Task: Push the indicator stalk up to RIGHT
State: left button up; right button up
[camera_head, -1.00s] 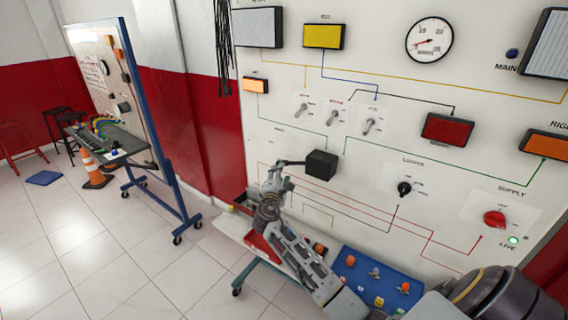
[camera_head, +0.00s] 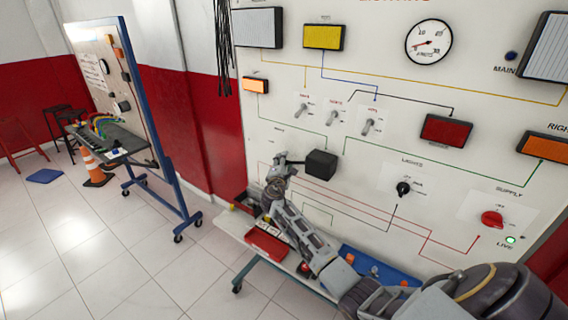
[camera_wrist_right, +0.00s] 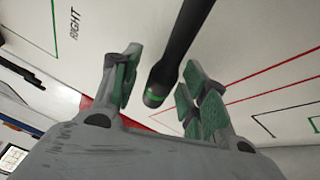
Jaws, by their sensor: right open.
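The black indicator stalk (camera_head: 296,162) sticks out to the left from a black box (camera_head: 321,165) on the white panel. In the right wrist view the stalk (camera_wrist_right: 185,45) runs down between my fingers, its green-ringed tip (camera_wrist_right: 155,96) near the palm. My right gripper (camera_head: 279,168) is open around the stalk's outer end, and its fingers also show in the wrist view (camera_wrist_right: 160,70). The stalk lies nearer the right finger; I cannot tell whether it touches. The word RIGHT (camera_wrist_right: 74,24) is printed on the panel beside the left finger. My left gripper is out of view.
A shelf with a red tray (camera_head: 268,243) and a blue tray (camera_head: 350,262) lies below my right forearm. The panel carries toggle switches (camera_head: 333,118), a black knob (camera_head: 403,188), a red supply knob (camera_head: 492,218) and an orange lamp (camera_head: 255,86). Another trainer (camera_head: 120,110) stands at left.

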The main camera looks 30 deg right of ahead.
dwell(0.3)
grip_shut()
